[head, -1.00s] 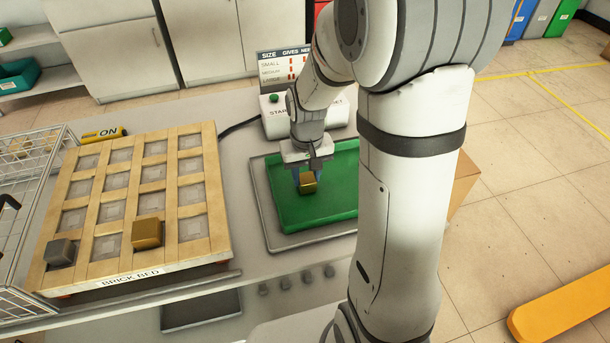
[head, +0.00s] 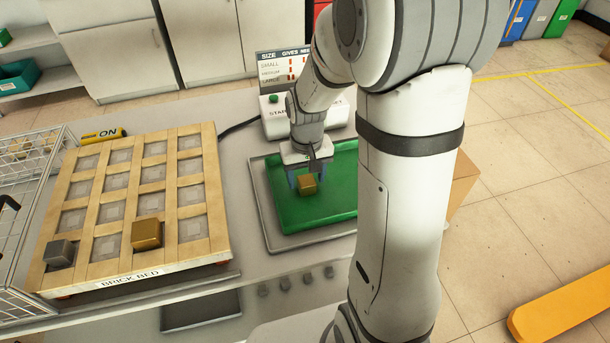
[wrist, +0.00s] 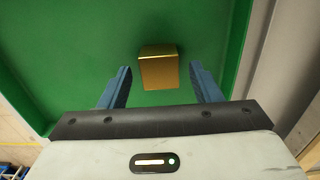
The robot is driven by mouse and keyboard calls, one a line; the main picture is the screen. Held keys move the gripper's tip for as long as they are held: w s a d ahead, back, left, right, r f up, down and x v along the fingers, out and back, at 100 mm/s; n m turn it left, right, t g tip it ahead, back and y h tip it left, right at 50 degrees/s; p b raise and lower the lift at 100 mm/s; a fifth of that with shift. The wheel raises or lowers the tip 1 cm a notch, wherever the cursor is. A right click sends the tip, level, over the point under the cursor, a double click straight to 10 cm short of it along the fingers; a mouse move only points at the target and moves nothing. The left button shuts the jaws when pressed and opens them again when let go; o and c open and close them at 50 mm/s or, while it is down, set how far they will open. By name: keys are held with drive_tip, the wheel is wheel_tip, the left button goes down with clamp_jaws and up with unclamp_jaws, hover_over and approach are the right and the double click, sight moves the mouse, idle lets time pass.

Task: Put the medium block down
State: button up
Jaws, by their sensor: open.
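A gold block (head: 307,185) rests on the green tray (head: 287,212), and it also shows in the wrist view (wrist: 158,68). My gripper (head: 307,180) is open above the tray, just behind the block. In the wrist view its blue fingers (wrist: 160,88) stand apart, with a gap on each side of the block, and the block sits mostly beyond the fingertips. A second gold block (head: 147,233) and a grey block (head: 60,253) sit on the brick bed (head: 128,278). I cannot tell the size class of each block for sure.
A white box with a start button (head: 274,99) and a size sign (head: 279,66) stand behind the tray. A wire basket (head: 22,250) is at the left. Most cells of the brick bed are empty. A cardboard box (head: 463,178) is right of my arm.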

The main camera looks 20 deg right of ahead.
sight(306, 180)
wheel_tip(306, 180, up, 12)
drive_tip(key=p, duration=0.1)
drive_tip(key=s+r+t, duration=0.2)
drive_tip(key=s, duration=1.2)
drive_tip(key=shift+a, duration=0.1)
